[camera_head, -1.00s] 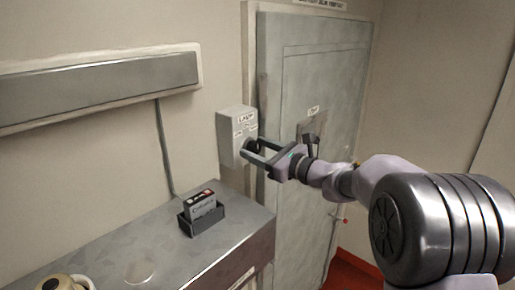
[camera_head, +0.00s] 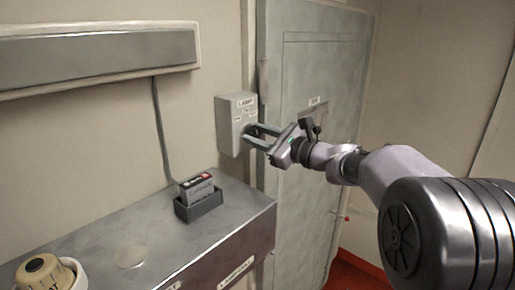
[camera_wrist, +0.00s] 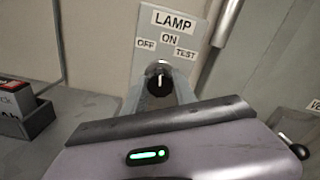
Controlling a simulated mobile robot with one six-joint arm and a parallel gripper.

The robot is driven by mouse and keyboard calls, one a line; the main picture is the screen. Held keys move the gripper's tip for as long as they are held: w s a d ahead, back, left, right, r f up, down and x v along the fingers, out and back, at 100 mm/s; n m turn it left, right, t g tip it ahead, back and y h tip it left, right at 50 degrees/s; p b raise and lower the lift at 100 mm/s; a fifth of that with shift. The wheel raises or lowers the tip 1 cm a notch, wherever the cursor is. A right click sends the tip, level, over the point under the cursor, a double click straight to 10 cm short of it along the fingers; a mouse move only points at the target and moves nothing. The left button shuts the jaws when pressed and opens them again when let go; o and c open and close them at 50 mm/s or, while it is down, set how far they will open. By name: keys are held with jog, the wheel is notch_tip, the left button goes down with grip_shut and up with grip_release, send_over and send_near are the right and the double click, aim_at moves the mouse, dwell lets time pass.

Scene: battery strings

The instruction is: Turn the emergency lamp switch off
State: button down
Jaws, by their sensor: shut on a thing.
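The grey lamp switch box (camera_head: 236,112) is on the wall left of the door. In the wrist view its face (camera_wrist: 192,68) reads LAMP, with OFF at left, ON at the top and TEST at right. The round dark knob (camera_wrist: 159,72) has a white pointer mark that stands upright in the picture, roughly toward ON. My gripper (camera_head: 250,134) is at the box with its two fingers closed on either side of the knob. In the wrist view the fingers (camera_wrist: 159,92) partly hide the knob's lower part.
A metal counter (camera_head: 230,215) is below the box, with a battery (camera_head: 196,187) in a dark holder (camera_head: 203,206). A beige round object (camera_head: 45,275) is at the near left. The grey door (camera_head: 330,80) is behind my arm. A cable (camera_head: 162,130) runs down the wall.

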jog(key=n+b, duration=0.2)
jog(key=b, duration=0.1)
jog(key=n+b, duration=0.1)
jog(key=b, duration=0.2)
jog(key=shift+f+n, duration=0.4)
jog(key=shift+r+n+b, duration=0.2)
jog(key=shift+n+b, duration=0.7)
jog(key=shift+b, duration=0.25)
jog(key=shift+r, duration=0.1)
jog(key=c, duration=1)
grip_release()
jog(key=shift+w, duration=0.1)
jog(key=b+v, duration=0.3)
jog(key=v, duration=1.4)
jog(key=shift+s+d, duration=0.15)
jog(key=shift+s, duration=0.1)
